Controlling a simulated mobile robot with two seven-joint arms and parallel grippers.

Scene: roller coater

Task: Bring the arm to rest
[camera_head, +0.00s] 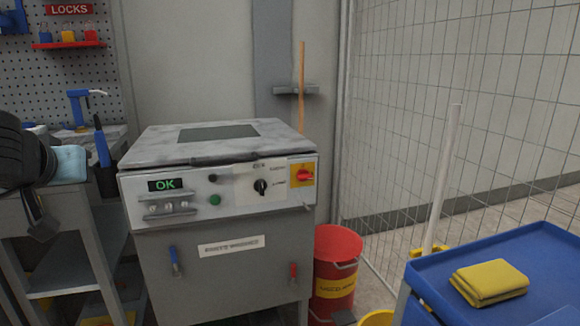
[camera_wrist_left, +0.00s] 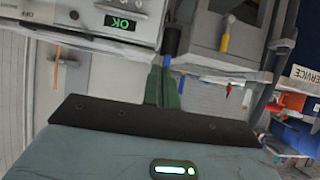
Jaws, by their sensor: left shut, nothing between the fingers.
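My left arm comes in at the left edge of the head view as a dark, rounded link beside the grey side bench. In the left wrist view my left gripper (camera_wrist_left: 163,72) has its green fingers together, shut and empty, beyond a black plate and the blue-grey housing with a lit status bar. The fingers show in front of a blue handle, apparently with free space between them, though depth is hard to tell. My right gripper is not in view.
The grey machine (camera_head: 225,230) with a green OK display stands in the middle. A grey bench (camera_head: 70,240) is at left, a red bin (camera_head: 335,250) right of the machine. A blue cart (camera_head: 545,255) carries a yellow cloth (camera_head: 488,282); a wire fence stands behind.

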